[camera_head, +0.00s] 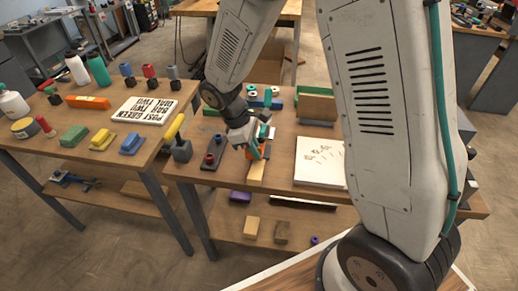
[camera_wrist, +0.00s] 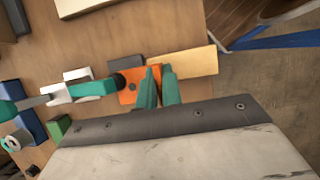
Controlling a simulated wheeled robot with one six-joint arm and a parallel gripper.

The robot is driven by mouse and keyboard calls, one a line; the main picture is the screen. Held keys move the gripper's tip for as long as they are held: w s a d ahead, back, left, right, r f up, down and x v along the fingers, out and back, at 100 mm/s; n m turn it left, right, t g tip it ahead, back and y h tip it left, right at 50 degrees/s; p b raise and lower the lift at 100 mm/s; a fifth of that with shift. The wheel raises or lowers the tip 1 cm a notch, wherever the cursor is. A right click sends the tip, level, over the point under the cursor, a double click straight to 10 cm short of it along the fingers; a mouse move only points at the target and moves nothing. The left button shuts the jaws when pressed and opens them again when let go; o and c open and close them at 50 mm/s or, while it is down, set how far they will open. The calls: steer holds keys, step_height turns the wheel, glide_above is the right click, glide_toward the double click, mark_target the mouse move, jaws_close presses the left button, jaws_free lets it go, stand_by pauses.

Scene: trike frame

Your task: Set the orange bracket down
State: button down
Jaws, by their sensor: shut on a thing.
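The orange bracket (camera_head: 257,152) is at my gripper (camera_head: 262,137), over the middle of the right-hand workbench. In the wrist view the orange bracket (camera_wrist: 128,92) shows beside the teal fingers of my gripper (camera_wrist: 159,88), which are close together and shut on it. Part of the bracket is hidden behind the fingers. A tan wooden block (camera_head: 256,172) lies just in front of it; this block also shows in the wrist view (camera_wrist: 195,62). I cannot tell whether the bracket touches the bench or the block.
A dark plate with red pegs (camera_head: 208,164) lies left of my gripper. A white printed board (camera_head: 315,165) lies to the right, partly behind my arm. A green bin (camera_head: 314,91) stands farther back. The left bench (camera_head: 75,145) holds bottles and several coloured blocks.

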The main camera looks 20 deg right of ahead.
steer(key=shift+w+d+f, duration=0.3)
steer(key=shift+d+f, duration=0.3)
steer(key=shift+d, duration=0.3)
steer(key=shift+w+a+f, duration=0.1)
steer(key=shift+f, duration=0.1)
steer(key=c, duration=1.8)
jaws_free()
steer(key=shift+f, duration=0.1)
steer(key=shift+c, duration=0.2)
